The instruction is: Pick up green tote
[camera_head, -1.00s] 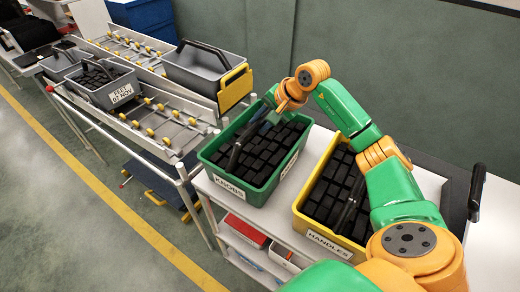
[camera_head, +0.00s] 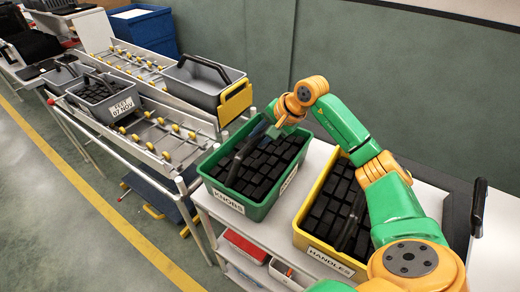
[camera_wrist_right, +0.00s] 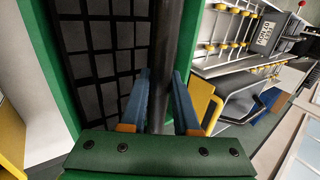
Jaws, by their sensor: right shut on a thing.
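The green tote (camera_head: 257,212), labelled KNOBS and filled with black blocks, stands upright at the left end of the white table. Its dark handle (camera_head: 236,163) slants over the blocks. My right gripper (camera_head: 271,131) is at the far part of this handle, shut on it. In the right wrist view the blue fingers (camera_wrist_right: 160,100) sit on both sides of the dark handle bar (camera_wrist_right: 165,50), with the tote's green wall (camera_wrist_right: 48,60) on the left. Whether the tote's underside touches the table is hidden. My left gripper is not in view.
A yellow tote (camera_head: 303,240) labelled HANDLES stands close on the right. A roller conveyor (camera_head: 160,134) with grey totes (camera_head: 190,88) lies to the left. A red box (camera_head: 245,246) is on the lower shelf. The wall is behind.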

